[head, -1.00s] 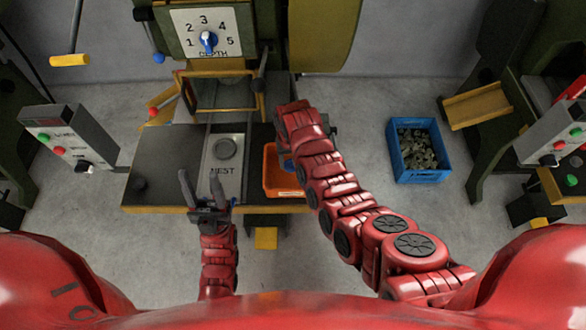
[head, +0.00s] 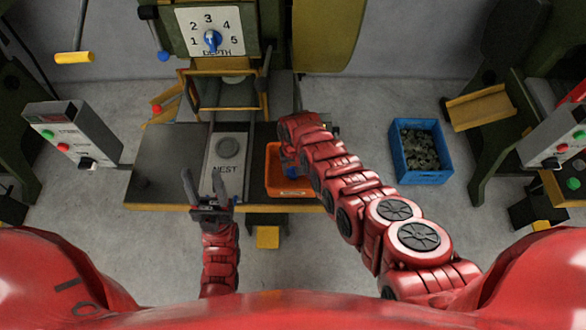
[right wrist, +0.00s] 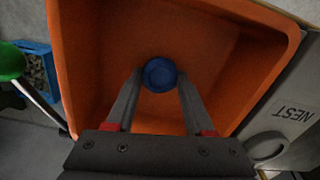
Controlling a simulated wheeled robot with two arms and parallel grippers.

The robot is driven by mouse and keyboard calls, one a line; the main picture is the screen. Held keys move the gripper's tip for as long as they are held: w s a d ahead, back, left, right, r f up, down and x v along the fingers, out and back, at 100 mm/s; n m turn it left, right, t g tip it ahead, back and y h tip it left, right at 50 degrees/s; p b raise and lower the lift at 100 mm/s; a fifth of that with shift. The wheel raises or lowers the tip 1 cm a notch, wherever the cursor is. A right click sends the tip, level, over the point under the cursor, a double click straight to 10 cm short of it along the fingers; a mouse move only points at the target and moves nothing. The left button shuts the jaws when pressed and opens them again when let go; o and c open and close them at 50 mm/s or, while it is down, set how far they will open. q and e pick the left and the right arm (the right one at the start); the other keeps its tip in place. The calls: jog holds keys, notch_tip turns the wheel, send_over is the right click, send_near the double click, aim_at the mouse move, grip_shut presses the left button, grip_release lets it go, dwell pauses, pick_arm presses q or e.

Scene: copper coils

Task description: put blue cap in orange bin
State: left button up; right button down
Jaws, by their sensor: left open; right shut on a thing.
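The orange bin (head: 272,178) stands on the dark bench to the right of the NEST plate. It fills much of the right wrist view (right wrist: 85,60). The blue cap (right wrist: 160,74) is held between the fingertips of my right gripper (right wrist: 160,78), over the inside of the bin. How high it is above the bin floor I cannot tell. In the head view a bit of blue shows beside my right gripper (head: 292,160), which my arm mostly hides. My left gripper (head: 207,185) is open and empty, at the front edge of the bench by the NEST plate.
The NEST plate (head: 224,175) with a round grey piece lies left of the bin. A press with a depth dial (head: 210,30) stands behind. A blue crate of dark parts (head: 446,165) sits on the floor at right. A control box (head: 72,130) stands at left.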

jog(key=shift+f, duration=0.25)
jog(key=shift+c, duration=1.4)
grip_release()
jog(key=shift+r, duration=0.1)
jog(key=shift+r, duration=0.15)
